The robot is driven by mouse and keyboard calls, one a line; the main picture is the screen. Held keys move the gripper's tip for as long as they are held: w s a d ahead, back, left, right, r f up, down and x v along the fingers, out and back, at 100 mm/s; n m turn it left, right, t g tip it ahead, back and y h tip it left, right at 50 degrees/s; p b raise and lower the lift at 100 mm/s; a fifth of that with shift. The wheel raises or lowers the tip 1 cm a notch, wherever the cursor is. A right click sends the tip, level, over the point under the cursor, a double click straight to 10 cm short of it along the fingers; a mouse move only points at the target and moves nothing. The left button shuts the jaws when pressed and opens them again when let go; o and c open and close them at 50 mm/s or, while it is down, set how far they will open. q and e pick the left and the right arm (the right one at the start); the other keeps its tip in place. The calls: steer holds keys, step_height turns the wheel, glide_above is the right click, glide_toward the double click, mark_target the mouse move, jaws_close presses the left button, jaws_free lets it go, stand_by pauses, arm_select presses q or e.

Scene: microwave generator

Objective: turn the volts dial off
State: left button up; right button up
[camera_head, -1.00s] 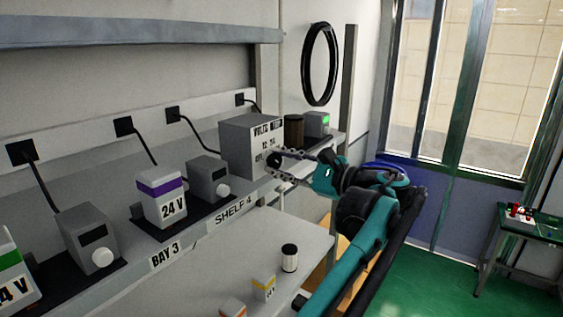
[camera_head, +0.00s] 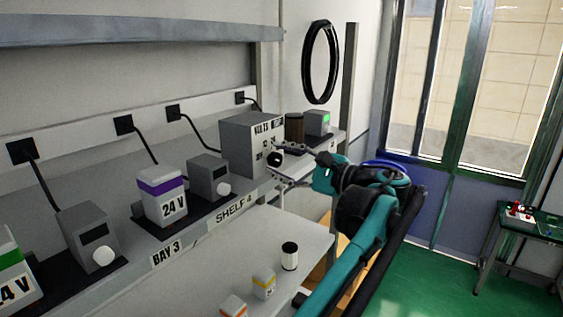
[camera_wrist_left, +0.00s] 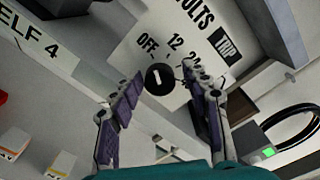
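The grey volts box (camera_head: 240,148) stands on the shelf with its lettered front facing my left gripper (camera_head: 279,166). Its round black dial (camera_head: 274,159) carries a short white mark. In the left wrist view the dial (camera_wrist_left: 159,77) sits below the labels OFF, 12 and 24. The mark seems to point up toward OFF, but its exact setting is hard to read. My left gripper (camera_wrist_left: 160,88) is open, its two fingers spread on either side of the dial and apart from it. My right gripper is not in view.
Power units with white knobs (camera_head: 209,176) and a purple-topped 24 V block (camera_head: 162,196) stand left along the shelf. Small containers (camera_head: 289,257) are on the lower surface.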

arm_select(q)
steer(key=shift+d, duration=0.15)
steer(key=v, duration=0.7)
steer(key=shift+s+d, duration=0.25)
